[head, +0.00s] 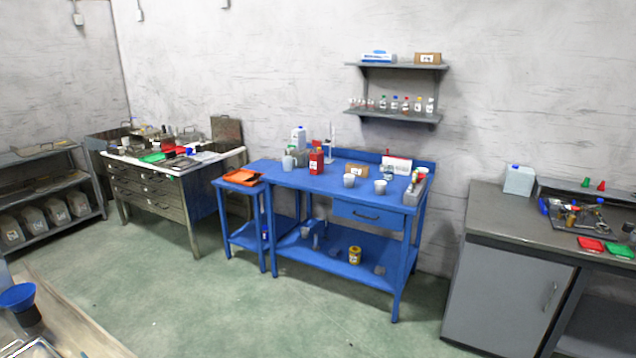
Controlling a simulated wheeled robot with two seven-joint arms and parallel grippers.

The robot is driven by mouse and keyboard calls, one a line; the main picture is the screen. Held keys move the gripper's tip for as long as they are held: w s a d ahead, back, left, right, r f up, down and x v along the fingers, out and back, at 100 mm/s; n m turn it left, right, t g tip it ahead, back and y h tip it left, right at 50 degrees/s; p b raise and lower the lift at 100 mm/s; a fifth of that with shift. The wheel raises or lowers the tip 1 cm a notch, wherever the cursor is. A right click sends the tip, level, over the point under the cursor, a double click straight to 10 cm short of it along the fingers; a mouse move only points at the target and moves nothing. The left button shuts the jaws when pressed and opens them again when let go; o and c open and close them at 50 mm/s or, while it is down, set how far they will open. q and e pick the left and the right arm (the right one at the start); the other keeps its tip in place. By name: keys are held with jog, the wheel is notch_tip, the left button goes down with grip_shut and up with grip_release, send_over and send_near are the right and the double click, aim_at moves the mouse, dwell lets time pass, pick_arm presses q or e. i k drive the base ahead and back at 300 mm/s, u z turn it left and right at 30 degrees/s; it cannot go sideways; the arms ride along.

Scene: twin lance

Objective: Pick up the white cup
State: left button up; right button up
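Two small white cups stand upright on the blue workbench (318,184) in the middle distance. One white cup (349,181) is left of the other white cup (380,187), which is nearer the bench's right end. A pale cup-like vessel (287,163) stands at the bench's left; its kind is too small to tell. Neither of my grippers shows in the head view, and nothing is seen holding the cups.
A red can (316,162) and a white jug (298,138) stand on the bench. A grey cabinet (505,290) is at right, a drawer table (150,195) at left. A blue funnel (17,297) is at lower left. Green floor (230,310) is clear before the bench.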

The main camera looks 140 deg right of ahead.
aim_at(380, 188)
jog(key=z, duration=4.8)
